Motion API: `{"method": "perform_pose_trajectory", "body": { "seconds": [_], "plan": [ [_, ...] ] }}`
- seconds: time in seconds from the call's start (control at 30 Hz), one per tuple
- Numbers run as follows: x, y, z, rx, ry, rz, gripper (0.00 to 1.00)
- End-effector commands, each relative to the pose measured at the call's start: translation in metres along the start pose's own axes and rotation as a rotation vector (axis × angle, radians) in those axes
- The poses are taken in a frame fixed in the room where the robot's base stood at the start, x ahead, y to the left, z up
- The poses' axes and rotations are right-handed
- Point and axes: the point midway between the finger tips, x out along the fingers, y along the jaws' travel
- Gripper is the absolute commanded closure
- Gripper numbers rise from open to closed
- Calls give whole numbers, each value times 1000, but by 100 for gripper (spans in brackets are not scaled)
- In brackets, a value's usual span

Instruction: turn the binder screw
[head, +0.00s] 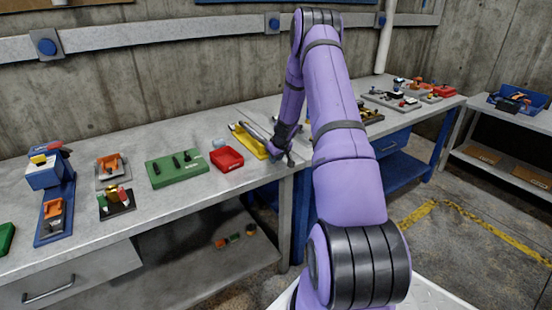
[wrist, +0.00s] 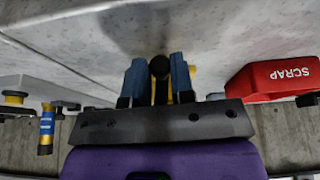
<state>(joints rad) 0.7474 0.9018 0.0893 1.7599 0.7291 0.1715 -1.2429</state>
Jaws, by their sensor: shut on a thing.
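In the head view, a yellow tool with a grey bar (head: 251,140), which looks like the binder, lies on the bench left of my gripper (head: 285,150). In the wrist view, my gripper (wrist: 158,80) has its two blue fingers on either side of a dark, round-ended piece (wrist: 160,67), which looks like the binder screw. The gripper is shut on it. A little yellow shows behind the fingers. The rest of the screw and its seat are hidden by the gripper, and its turn angle cannot be told.
The red SCRAP bin (head: 227,158) stands close to the left of the gripper; it also shows in the wrist view (wrist: 275,80). A green block with dark pegs (head: 164,176) is further left. Small parts on trays (head: 405,106) lie at the bench's far right.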

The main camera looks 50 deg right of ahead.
Motion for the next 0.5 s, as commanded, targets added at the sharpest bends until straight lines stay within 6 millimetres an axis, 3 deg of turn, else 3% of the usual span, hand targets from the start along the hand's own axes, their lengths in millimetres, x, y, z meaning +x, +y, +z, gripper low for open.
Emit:
{"method": "perform_pose_trajectory", "body": {
  "seconds": [0.5],
  "plan": [
    [-4, -7, -2, 168, 32, -392, 100]
  ]
}}
